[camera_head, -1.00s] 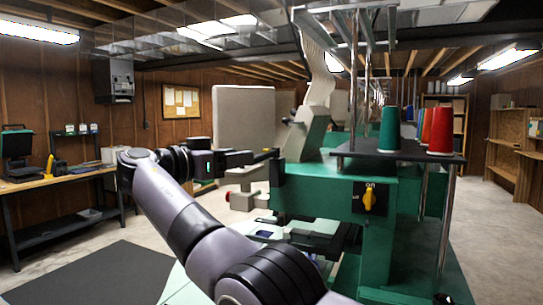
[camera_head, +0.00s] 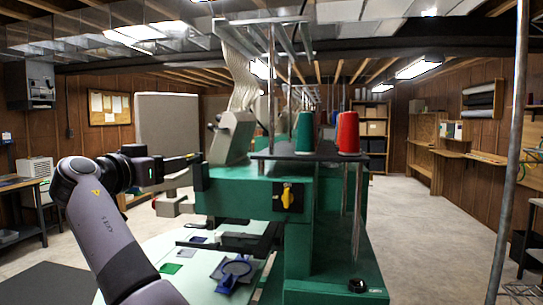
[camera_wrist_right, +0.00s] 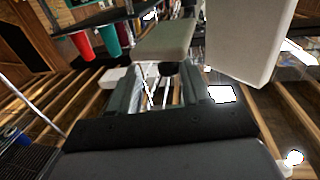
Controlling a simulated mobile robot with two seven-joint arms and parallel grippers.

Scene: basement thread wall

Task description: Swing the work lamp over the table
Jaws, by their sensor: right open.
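My right gripper (camera_head: 192,158) reaches in level from the left, in front of the green embroidery machine (camera_head: 250,195), near its left end. It also shows in the right wrist view (camera_wrist_right: 168,92), its two fingers apart with nothing gripped between them. I cannot make out a work lamp for certain in either view. My left gripper is not in view.
A thread rack (camera_head: 275,156) holds a green cone (camera_head: 304,133) and a red cone (camera_head: 347,132). A grey pole (camera_head: 510,150) stands at right. Open floor (camera_head: 425,240) lies between.

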